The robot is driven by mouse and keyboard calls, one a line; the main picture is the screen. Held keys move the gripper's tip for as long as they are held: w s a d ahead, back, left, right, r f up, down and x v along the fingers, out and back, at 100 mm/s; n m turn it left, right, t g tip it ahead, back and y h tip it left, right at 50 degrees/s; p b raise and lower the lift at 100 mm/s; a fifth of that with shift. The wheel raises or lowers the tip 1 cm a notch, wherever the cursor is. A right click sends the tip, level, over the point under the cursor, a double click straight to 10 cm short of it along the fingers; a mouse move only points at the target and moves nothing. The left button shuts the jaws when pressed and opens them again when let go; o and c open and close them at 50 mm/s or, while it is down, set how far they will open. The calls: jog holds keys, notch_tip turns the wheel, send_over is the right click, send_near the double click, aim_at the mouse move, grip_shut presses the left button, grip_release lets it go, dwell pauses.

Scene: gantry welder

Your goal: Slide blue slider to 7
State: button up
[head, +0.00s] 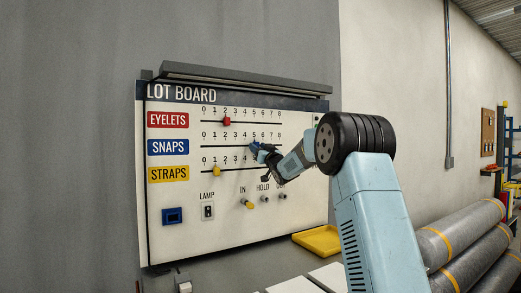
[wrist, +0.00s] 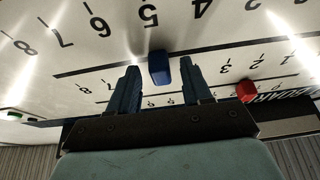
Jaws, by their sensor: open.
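The lot board (head: 180,235) carries three slotted scales from 0 to 8. The blue slider (wrist: 159,68) of the SNAPS row (head: 168,147) stands at about 5. My gripper (head: 260,150) is at the board over this row. In the wrist view, my gripper (wrist: 161,72) is open, with one finger on each side of the blue slider and a gap showing on both sides. In the head view the fingers partly hide the slider. The 7 mark lies to its right in the head view.
The red slider (head: 227,121) stands between 2 and 3 in the row above; it also shows in the wrist view (wrist: 247,91). The yellow slider (head: 216,171) is near 1 below. Knobs, a lamp switch (head: 208,211) and a yellow tray (head: 318,240) are lower down.

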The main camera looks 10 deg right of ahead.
grip_shut()
dwell(0.6)
